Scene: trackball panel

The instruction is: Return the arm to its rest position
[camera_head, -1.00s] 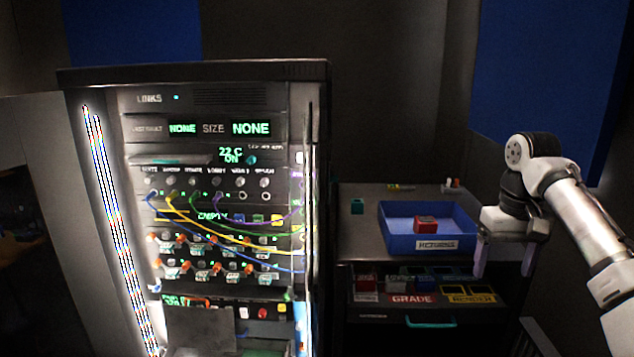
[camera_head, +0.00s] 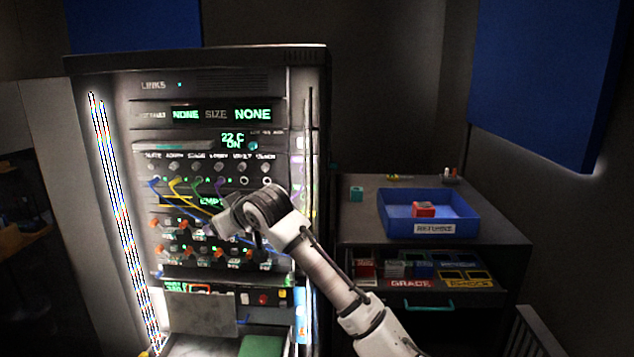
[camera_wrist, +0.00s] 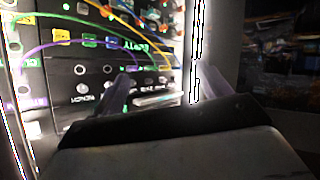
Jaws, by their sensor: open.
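My arm reaches across the head view from the lower right, and its wrist end is in front of the rack panel (camera_head: 220,105). My gripper (camera_wrist: 160,88) shows in the wrist view with its two pale fingers spread apart and nothing between them. The wrist view shows the panel's jacks and yellow, green and purple cables close beyond the fingers, tilted. I cannot tell whether the fingers touch anything. The arm hides part of the panel's middle and lower right in the head view.
A blue returns tray (camera_head: 430,229) holding a red block (camera_head: 423,209) stands on the side table (camera_head: 358,232). An open drawer of labelled bins (camera_head: 410,283) lies below. Space above the table is clear.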

